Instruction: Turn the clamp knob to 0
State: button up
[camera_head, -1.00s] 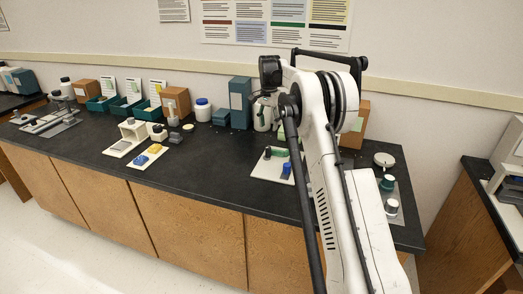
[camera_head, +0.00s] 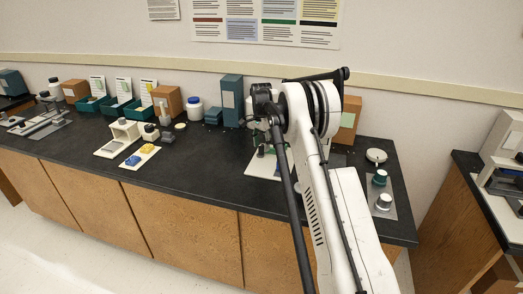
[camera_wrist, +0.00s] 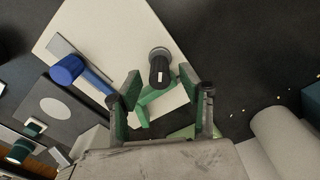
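A pale board (camera_wrist: 78,22) lies on the dark bench; its edge also shows in the head view (camera_head: 256,171). In the wrist view a dark round knob (camera_wrist: 160,68) with a white mark stands on it, beside a green bar (camera_wrist: 152,96). A blue round-headed part (camera_wrist: 68,69) is to its left. I cannot tell for certain which is the clamp knob. My gripper (camera_wrist: 158,80) is open, its green-padded fingers to either side of the dark knob, with gaps visible. Whether they are at the knob's height is unclear. In the head view my arm hides most of this.
A grey plate with two teal-and-white knobs (camera_head: 384,201) is at the bench's right end, near a round white dish (camera_head: 376,155). A tall teal box (camera_head: 232,100) and a white jar (camera_head: 194,107) stand at the back.

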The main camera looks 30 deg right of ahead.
jog(key=shift+f, duration=1.3)
grip_shut()
